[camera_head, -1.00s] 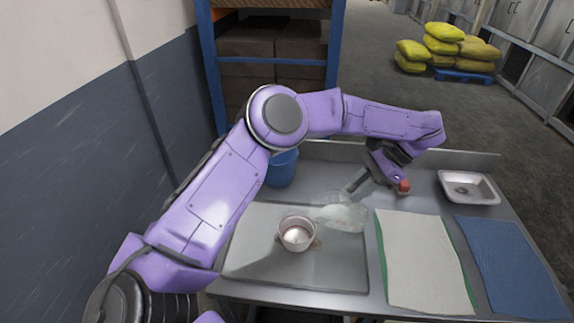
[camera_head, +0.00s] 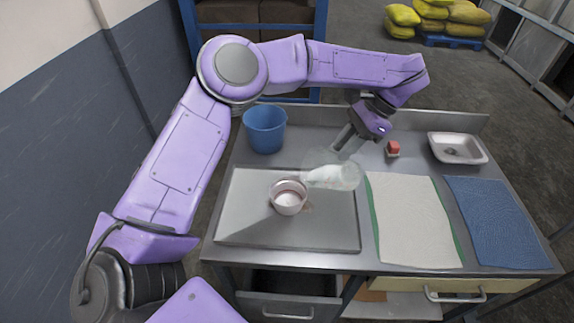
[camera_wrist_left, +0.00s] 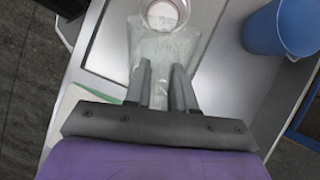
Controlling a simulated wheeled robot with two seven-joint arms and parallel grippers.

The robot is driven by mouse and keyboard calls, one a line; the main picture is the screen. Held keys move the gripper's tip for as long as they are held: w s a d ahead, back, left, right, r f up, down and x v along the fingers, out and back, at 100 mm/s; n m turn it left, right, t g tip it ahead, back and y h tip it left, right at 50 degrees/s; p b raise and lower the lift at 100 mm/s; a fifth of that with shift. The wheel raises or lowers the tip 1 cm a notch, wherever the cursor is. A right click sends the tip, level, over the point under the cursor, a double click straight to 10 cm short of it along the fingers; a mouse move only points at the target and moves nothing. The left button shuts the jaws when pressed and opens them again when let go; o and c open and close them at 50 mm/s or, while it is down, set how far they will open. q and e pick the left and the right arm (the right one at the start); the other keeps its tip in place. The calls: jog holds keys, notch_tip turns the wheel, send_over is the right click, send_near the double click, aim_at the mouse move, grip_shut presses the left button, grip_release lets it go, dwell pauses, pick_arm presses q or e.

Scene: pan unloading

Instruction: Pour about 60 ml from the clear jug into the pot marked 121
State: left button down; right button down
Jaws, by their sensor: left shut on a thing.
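The clear jug (camera_head: 345,177) is tipped over, its mouth to the left beside the pot's rim, with something whitish inside. My left gripper (camera_head: 342,143) is shut on the jug from behind; the wrist view shows its fingers (camera_wrist_left: 160,80) against the jug (camera_wrist_left: 163,48). The small whitish pot (camera_head: 289,203) stands upright on a grey tray, with pale content inside. The wrist view shows the pot (camera_wrist_left: 162,14) just past the jug's mouth. I cannot read a mark on the pot or make out a stream. My right gripper is out of view.
The grey tray (camera_head: 240,220) lies on a metal table. A blue bucket (camera_head: 265,131) stands behind it.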

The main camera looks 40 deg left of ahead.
pick_arm(q)
jog(key=shift+s+a+r+t+h+b, duration=0.5)
jog(key=shift+s+r+b, duration=0.1)
jog(key=shift+b, duration=0.5)
dwell(1.2)
